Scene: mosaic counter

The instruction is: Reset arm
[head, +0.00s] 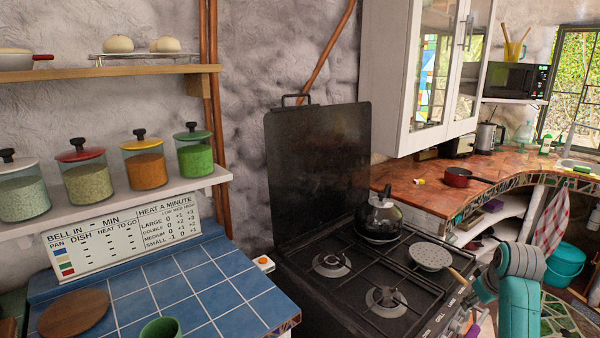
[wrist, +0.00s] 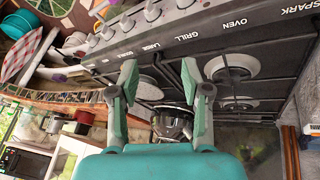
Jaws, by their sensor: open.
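My gripper (wrist: 160,82) shows in the wrist view with its two grey-green fingers spread apart and nothing between them. It is over the front of the black stove (wrist: 255,88), near the row of knobs. In the head view my teal and grey arm stands at the lower right, beside the stove (head: 335,255); the fingertips are not clear there. A round perforated utensil (head: 431,256) with a wooden handle lies over the front right burner.
A blue tiled counter (head: 215,285) is left of the stove, with a timing sign (head: 125,235) and a green cup (head: 160,329). A shelf (head: 120,205) holds several jars. A mosaic counter (head: 430,185) with a red pan (head: 468,177) is at the right. White cabinets (head: 400,75) hang above.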

